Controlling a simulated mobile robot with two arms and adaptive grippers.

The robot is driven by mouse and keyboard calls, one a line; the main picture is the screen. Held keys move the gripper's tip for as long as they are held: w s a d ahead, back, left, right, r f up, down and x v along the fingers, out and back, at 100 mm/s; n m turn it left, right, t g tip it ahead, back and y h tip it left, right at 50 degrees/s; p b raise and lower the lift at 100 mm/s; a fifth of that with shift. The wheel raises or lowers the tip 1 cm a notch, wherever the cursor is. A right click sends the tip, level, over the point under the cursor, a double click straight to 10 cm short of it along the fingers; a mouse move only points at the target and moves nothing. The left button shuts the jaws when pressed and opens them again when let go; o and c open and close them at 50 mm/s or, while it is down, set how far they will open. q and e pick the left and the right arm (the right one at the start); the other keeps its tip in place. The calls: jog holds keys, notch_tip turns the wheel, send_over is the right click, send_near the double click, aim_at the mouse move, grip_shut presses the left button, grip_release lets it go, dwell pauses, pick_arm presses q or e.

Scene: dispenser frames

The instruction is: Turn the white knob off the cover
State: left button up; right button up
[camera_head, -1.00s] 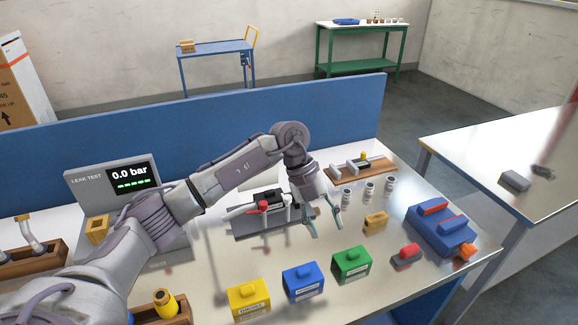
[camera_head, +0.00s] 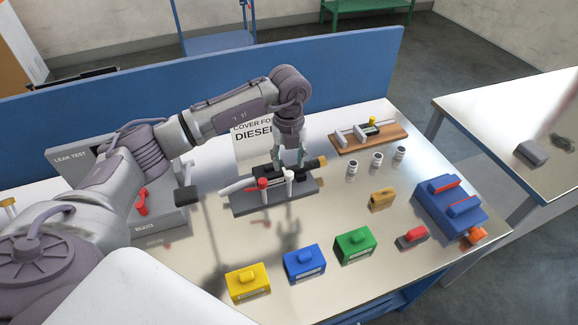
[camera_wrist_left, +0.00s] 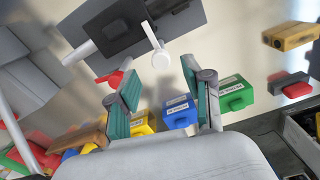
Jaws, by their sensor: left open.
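The white knob (camera_head: 289,176) stands upright at the front of a black cover assembly (camera_head: 256,171) on a grey base (camera_head: 245,204). In the wrist view the white knob (camera_wrist_left: 160,60) lies just beyond the fingertips, between their lines. A red knob (camera_head: 264,184) is to its left, and it also shows in the wrist view (camera_wrist_left: 115,78). My left gripper (camera_head: 289,162) points down over the assembly, behind the white knob in the head view. In the wrist view its teal-padded fingers (camera_wrist_left: 163,82) are apart with nothing between them. My right gripper is not in view.
A sheet reading "COVER FOR DIESEL" (camera_head: 250,150) stands behind. Yellow (camera_head: 248,283), blue (camera_head: 304,262) and green (camera_head: 354,245) boxes line the front. The leak tester (camera_head: 150,213) is left.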

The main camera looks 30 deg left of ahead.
aim_at(289, 173)
pick_arm(q)
jog(key=shift+f+p, duration=0.45)
jog(key=shift+f, duration=1.9)
grip_shut()
